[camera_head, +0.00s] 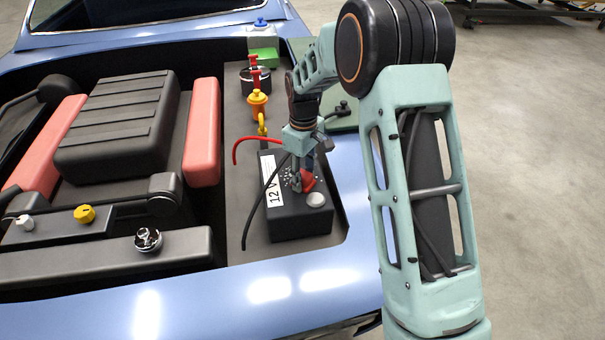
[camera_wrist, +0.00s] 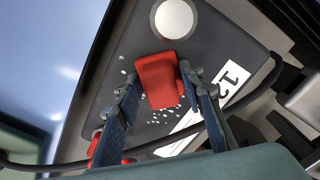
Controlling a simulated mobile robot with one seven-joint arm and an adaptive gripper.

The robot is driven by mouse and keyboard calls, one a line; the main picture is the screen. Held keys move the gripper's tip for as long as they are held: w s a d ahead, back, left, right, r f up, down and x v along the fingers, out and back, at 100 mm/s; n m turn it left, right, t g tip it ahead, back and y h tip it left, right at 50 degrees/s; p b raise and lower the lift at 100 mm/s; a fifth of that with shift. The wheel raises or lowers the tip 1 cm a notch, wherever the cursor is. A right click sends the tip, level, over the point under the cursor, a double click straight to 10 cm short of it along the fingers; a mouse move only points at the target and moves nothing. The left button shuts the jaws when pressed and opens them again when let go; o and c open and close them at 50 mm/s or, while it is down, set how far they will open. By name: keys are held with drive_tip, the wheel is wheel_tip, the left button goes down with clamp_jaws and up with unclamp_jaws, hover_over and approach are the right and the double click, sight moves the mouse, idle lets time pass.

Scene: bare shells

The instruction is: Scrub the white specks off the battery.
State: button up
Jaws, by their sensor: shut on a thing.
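The battery (camera_head: 290,224) is a dark box with a white "12 V" label (camera_head: 274,184) and a round pale cap (camera_head: 316,199) on its top. White specks (camera_head: 288,177) lie on the top around my gripper (camera_head: 301,182); they also show in the wrist view (camera_wrist: 123,72). My gripper is shut on a red block (camera_wrist: 160,82), which sits between the two fingers low over the battery top, among the specks. Whether the block touches the top is hard to tell. The block and fingers hide part of the speckled area.
A black cable (camera_head: 248,215) runs along the battery's left side, and a red cable (camera_head: 238,147) curves behind it. A yellow-orange fitting (camera_head: 257,103) and red-handled part (camera_head: 255,78) stand farther back. The blue car body (camera_head: 354,210) edges the bay on the right.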

drive_tip(key=shift+s+a+f, duration=0.1)
drive_tip(key=shift+a, duration=0.95)
drive_tip(key=shift+w+a+p, duration=0.25)
drive_tip(key=shift+w+p, duration=0.1)
drive_tip(key=shift+w, duration=0.85)
drive_tip(key=shift+w+a+p, duration=0.2)
drive_tip(key=shift+w+p, duration=0.15)
drive_tip(key=shift+w, duration=0.9)
drive_tip(key=shift+w+a+p, duration=0.25)
drive_tip(key=shift+w+p, duration=0.1)
drive_tip(key=shift+w, duration=0.85)
drive_tip(key=shift+r, duration=0.25)
drive_tip(key=shift+r+p, duration=1.7)
drive_tip(key=shift+r, duration=1.25)
drive_tip(key=shift+r+p, duration=0.9)
drive_tip(key=shift+r, duration=0.6)
